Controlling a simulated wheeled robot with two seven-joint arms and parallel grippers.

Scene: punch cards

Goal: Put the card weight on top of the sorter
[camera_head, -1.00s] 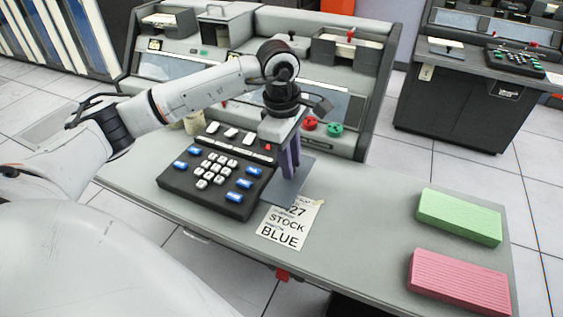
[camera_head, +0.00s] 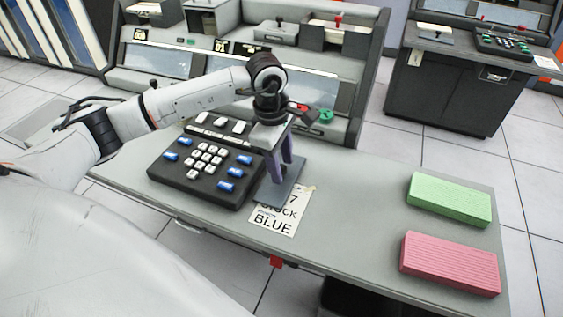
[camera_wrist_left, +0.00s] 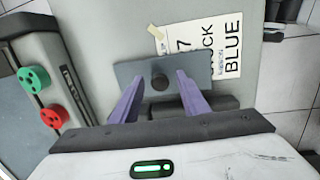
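The card weight looks to be the flat grey plate (camera_head: 284,192) with a dark round knob, lying on the desk right of the keypad and over part of the STOCK BLUE note; the plate also shows in the left wrist view (camera_wrist_left: 203,87). My left gripper (camera_head: 279,180) is over the plate, fingers pointing down. In the left wrist view its purple fingers (camera_wrist_left: 158,88) are apart, one on each side of the knob, with gaps between. The grey machine (camera_head: 341,62) behind the desk may be the sorter; I cannot tell for sure. My right gripper is not in view.
A black keypad (camera_head: 190,180) with blue and white keys stands close left of the plate. A green block (camera_head: 450,199) and a pink block (camera_head: 450,264) lie at the desk's right end. The desk (camera_head: 350,215) between note and blocks is clear. Red and green knobs (camera_wrist_left: 43,98) stand nearby.

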